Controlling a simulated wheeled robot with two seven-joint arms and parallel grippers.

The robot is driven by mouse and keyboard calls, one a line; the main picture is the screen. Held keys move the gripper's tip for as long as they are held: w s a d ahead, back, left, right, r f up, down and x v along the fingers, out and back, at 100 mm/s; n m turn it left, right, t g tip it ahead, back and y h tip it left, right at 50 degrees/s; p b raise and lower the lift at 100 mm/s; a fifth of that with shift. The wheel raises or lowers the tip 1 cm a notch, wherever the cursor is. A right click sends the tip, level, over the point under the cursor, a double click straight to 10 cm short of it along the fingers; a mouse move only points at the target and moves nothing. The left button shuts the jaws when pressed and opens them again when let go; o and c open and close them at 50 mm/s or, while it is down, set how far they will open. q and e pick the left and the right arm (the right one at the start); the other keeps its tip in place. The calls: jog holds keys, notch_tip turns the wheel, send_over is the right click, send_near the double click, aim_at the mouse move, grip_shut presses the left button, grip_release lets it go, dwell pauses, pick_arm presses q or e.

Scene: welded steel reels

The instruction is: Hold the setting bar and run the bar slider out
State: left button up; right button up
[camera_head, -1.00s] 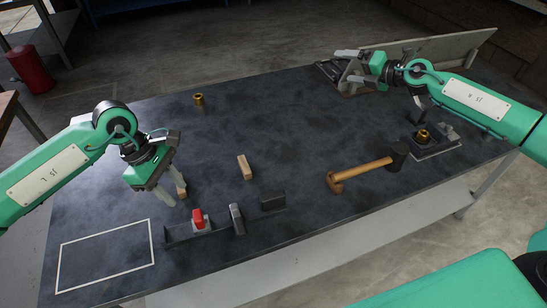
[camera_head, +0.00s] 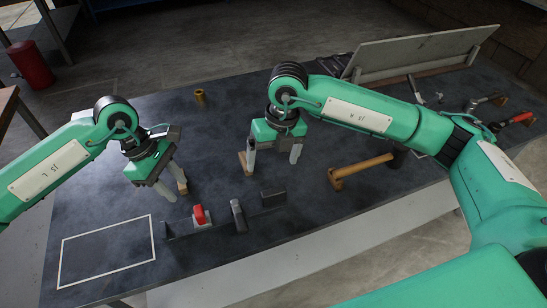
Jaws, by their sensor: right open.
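The setting bar (camera_head: 218,225) is a long, thin dark bar lying near the table's front edge. On it stand a red-topped piece (camera_head: 200,217), a grey upright block (camera_head: 238,216) and a dark block (camera_head: 273,198) at its right end. I cannot tell which of these is the bar slider. My left gripper (camera_head: 175,196) is open just behind the bar's left part, not touching it.
A wooden block (camera_head: 243,163) stands by my right gripper's left finger. A brass bushing (camera_head: 199,96) stands at the back. A white outlined rectangle (camera_head: 108,253) at front left is empty.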

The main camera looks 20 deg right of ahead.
aim_at(274, 191)
jog(key=shift+h, duration=0.9)
jog(key=f, duration=0.8)
jog(key=s+f, duration=0.1)
jog(key=f, duration=0.4)
jog(key=shift+s+a, duration=0.1)
jog(key=shift+a, duration=0.05)
grip_shut()
jog(key=c, duration=0.8)
grip_release()
jog(key=shift+o, duration=0.4)
jog(key=shift+o, duration=0.6)
jog(key=c, duration=0.9)
